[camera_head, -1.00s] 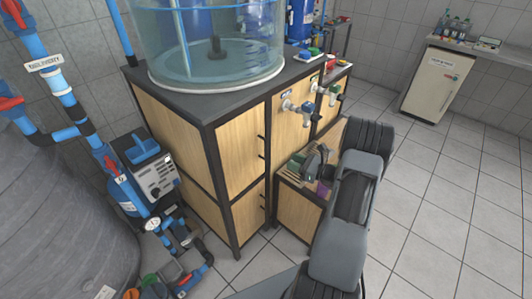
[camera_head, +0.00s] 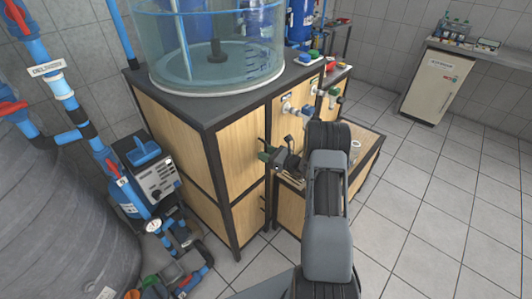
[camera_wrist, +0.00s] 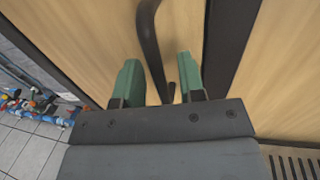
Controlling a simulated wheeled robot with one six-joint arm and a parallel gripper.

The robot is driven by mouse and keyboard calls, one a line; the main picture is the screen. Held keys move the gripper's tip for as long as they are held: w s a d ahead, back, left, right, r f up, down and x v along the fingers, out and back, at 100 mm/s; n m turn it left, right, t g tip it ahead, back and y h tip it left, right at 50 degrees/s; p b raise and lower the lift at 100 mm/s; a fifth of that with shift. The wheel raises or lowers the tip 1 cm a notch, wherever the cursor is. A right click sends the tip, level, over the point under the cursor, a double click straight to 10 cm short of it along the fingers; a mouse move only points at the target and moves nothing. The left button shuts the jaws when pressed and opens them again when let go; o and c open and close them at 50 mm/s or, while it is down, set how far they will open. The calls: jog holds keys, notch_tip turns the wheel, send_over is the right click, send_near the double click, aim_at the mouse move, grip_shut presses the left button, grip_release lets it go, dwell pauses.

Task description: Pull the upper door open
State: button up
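The upper door (camera_head: 242,152) is a light wood panel in a dark frame, on the front of the cabinet under the clear tank. It looks closed. Its dark handle (camera_wrist: 150,42) is a curved bar in the wrist view, running down between the two green fingertips. My gripper (camera_head: 266,153) is at the right edge of this door, by the handle; it also shows in the wrist view (camera_wrist: 160,78). The fingers are apart, with gaps on both sides of the bar. How deep the bar sits between them is hard to tell. In the head view my gripper hides most of the handle.
The lower door (camera_head: 248,215) is shut below. A low wooden cabinet (camera_head: 290,208) stands right of it, under my arm. Taps (camera_head: 300,109) stick out above. The clear tank (camera_head: 212,50) stands on top. Floor (camera_head: 430,190) is free at right.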

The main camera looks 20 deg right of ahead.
jog(key=shift+w+a, duration=0.1)
grip_shut()
dwell(0.4)
